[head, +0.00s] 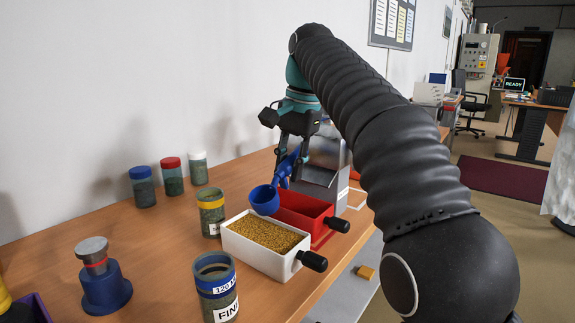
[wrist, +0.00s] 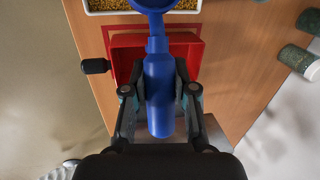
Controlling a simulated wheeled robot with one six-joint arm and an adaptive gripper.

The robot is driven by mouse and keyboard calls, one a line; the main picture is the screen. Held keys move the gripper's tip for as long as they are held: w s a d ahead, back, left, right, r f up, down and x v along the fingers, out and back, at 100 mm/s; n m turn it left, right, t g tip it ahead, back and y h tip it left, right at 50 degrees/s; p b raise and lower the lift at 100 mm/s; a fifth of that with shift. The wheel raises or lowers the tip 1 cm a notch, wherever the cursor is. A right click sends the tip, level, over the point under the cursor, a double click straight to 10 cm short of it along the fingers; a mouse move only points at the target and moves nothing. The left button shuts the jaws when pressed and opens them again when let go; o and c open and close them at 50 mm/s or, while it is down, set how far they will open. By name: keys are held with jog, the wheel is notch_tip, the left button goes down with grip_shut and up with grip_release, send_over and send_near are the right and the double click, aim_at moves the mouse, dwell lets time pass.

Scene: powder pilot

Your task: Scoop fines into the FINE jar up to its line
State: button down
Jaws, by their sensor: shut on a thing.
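My gripper (wrist: 157,100) is shut on the handle of a blue scoop (head: 265,199). The scoop also shows in the wrist view (wrist: 158,70), its bowl reaching the top edge over the white tray's border. The bowl's contents are hidden. The white tray (head: 266,263) holds yellow-brown granules and has a black knob. The FINE jar (head: 216,290), with a blue rim and an open top, stands in front at the lower middle of the head view. Its label is partly cut off, and its fill level cannot be told.
A red tray (head: 318,230) sits beside the white one, below my gripper. A yellow-rimmed jar (head: 211,213) stands behind the white tray. Blue-, red- and white-lidded jars (head: 172,177) stand by the wall. A blue-based stamp (head: 105,288) is at left. A yellow block (head: 365,272) lies beyond the table edge.

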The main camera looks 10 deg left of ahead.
aim_at(285, 189)
jog(key=shift+s, duration=0.1)
jog(key=shift+s+a+f+t+b, duration=0.15)
jog(key=shift+f+t+b, duration=0.25)
jog(key=shift+b, duration=0.35)
jog(key=shift+s+a+f+t+h+b, duration=0.1)
jog(key=shift+s+f+t+h+b, duration=0.25)
jog(key=shift+b, duration=0.6)
jog(key=shift+s+f+t+h+b, duration=0.1)
jog(key=shift+f+t+h+b, duration=0.15)
jog(key=shift+f+t+b, duration=0.5)
jog(key=shift+s+f+b, duration=0.1)
jog(key=shift+f+b, duration=1.25)
jog(key=shift+f, duration=0.35)
jog(key=shift+r, duration=0.1)
jog(key=shift+r+p, duration=2.05)
jog(key=shift+p, duration=0.85)
jog(key=shift+w+r+g+p, duration=0.3)
jog(key=shift+g+p, duration=0.2)
jog(key=shift+p, duration=0.55)
